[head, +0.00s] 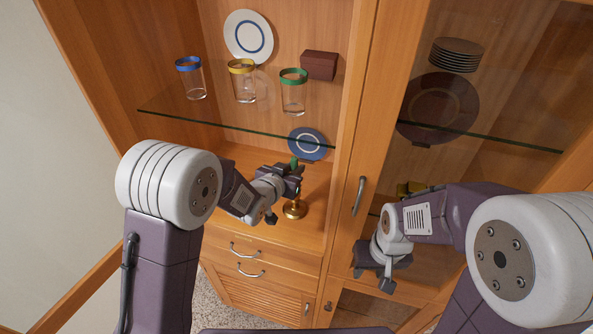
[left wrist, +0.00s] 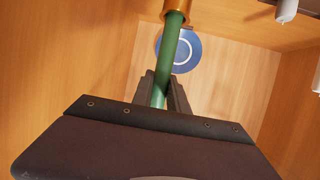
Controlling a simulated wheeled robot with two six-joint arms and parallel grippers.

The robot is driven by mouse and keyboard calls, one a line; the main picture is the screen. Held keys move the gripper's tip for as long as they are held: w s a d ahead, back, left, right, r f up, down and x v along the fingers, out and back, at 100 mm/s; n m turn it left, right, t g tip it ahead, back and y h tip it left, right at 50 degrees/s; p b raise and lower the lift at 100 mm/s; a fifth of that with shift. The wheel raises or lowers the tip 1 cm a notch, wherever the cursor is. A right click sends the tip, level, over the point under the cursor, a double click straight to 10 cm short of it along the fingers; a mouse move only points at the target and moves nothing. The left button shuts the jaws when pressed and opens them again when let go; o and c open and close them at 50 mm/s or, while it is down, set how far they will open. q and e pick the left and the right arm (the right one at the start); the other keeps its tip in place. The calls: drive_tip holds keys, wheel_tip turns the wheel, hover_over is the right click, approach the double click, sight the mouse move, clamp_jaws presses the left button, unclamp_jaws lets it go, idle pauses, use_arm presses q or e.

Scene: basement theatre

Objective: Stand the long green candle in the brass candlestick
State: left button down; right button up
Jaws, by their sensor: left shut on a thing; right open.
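The brass candlestick (head: 295,209) stands on the cabinet's wooden counter, below the glass shelf. My left gripper (head: 292,180) is above it, shut on the green candle (head: 294,162), whose upper end shows above the fingers. In the left wrist view the candle (left wrist: 167,65) runs between the fingers (left wrist: 163,95) to the candlestick's brass cup (left wrist: 180,5) at the top edge. Its end overlaps the cup; I cannot tell whether it sits inside. My right gripper (head: 377,275) is open and empty, lower right, in front of the cabinet.
A glass shelf (head: 240,127) above my left gripper bears several glasses and a white plate (head: 249,37). A blue plate (head: 308,144) stands behind the candlestick. A cabinet door with a handle (head: 358,196) lies to the right. Drawers (head: 245,265) are below the counter.

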use_arm(q)
drive_tip(key=shift+w+d+f, duration=0.25)
drive_tip(key=shift+w+f, duration=0.35)
drive_tip(key=c, duration=1.4)
unclamp_jaws()
drive_tip(key=shift+o, duration=0.5)
drive_tip(key=shift+s+a+r, duration=0.2)
drive_tip(key=shift+s+r, duration=0.05)
drive_tip(key=shift+s, duration=0.25)
drive_tip(key=b+v, duration=0.4)
drive_tip(key=v, duration=0.7)
drive_tip(key=shift+s+r, duration=0.2)
use_arm(e)
drive_tip(key=f, duration=0.3)
drive_tip(key=w+f, duration=0.1)
drive_tip(key=f, duration=0.1)
drive_tip(key=shift+d+f, duration=0.1)
drive_tip(key=shift+d, duration=0.05)
drive_tip(key=shift+s, duration=0.1)
